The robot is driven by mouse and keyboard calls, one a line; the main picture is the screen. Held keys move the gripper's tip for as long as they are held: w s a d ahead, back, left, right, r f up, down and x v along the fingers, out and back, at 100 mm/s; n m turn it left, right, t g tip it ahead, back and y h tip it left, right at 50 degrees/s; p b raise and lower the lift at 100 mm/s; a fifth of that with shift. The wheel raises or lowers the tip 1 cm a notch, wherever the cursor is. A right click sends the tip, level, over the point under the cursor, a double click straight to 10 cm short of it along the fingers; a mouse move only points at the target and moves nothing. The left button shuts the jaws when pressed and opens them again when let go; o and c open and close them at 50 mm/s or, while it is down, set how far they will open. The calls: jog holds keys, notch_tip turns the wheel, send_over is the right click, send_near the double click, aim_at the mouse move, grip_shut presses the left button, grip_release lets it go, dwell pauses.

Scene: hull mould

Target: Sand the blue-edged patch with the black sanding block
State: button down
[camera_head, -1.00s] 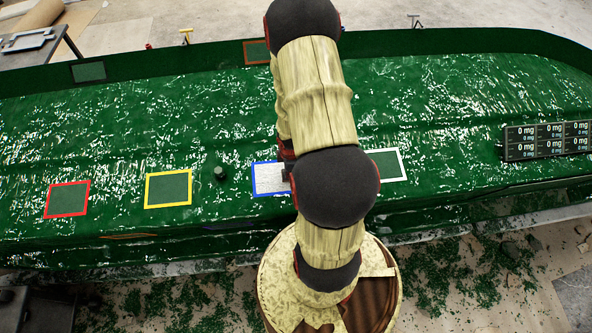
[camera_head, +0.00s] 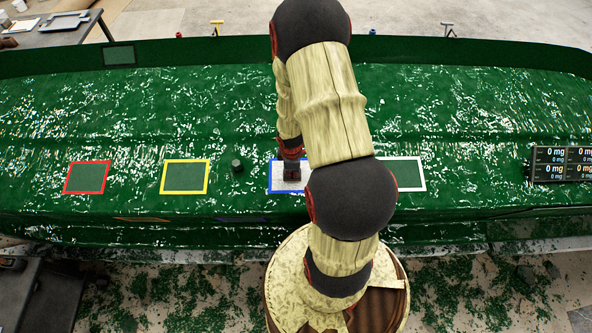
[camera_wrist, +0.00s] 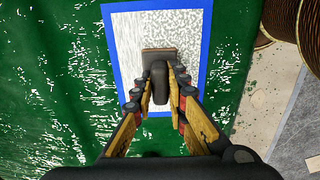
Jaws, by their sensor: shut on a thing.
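The blue-edged patch (camera_head: 277,177) lies on the green hull surface, partly hidden behind my arm in the head view. In the wrist view its blue frame (camera_wrist: 118,65) encloses a speckled whitish surface. My gripper (camera_wrist: 161,80) is shut on the upright dark handle of the sanding block (camera_wrist: 160,54), which has a brownish-black flat base. The block is over the patch, inside the frame; it appears to rest on the surface, but I cannot be sure of contact. In the head view my gripper (camera_head: 291,154) points down, with the block (camera_head: 291,173) below it.
A red-edged patch (camera_head: 87,178), a yellow-edged patch (camera_head: 185,177) and a white-edged patch (camera_head: 408,174) lie along the same hull strip. A small dark knob (camera_head: 237,166) stands left of the blue patch. A display panel (camera_head: 562,164) showing 0 mg readings is at right.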

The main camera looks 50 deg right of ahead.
jog(key=shift+w+a+b, duration=0.4)
jog(key=shift+w+a, duration=0.9)
jog(key=shift+w, duration=0.15)
jog(key=shift+w+a+b, duration=0.4)
jog(key=shift+w+a, duration=0.9)
jog(key=shift+w, duration=0.15)
jog(key=shift+w+d+r+p, duration=0.1)
jog(key=shift+w+d+p, duration=0.1)
jog(key=shift+p, duration=0.2)
jog(key=shift+w+d+r+p, duration=0.15)
jog(key=shift+w+d+p, duration=0.45)
jog(key=shift+p, duration=0.05)
jog(key=shift+w+d+p, duration=0.3)
jog(key=shift+w+d, duration=0.05)
jog(key=shift+s, duration=0.1)
jog(key=shift+s+d+p, duration=1.15)
jog(key=shift+s+d, duration=1.6)
jog(key=shift+s, duration=0.3)
jog(key=shift+s+d+p, duration=1.15)
jog(key=shift+s+d, duration=1.6)
jog(key=shift+s, duration=0.25)
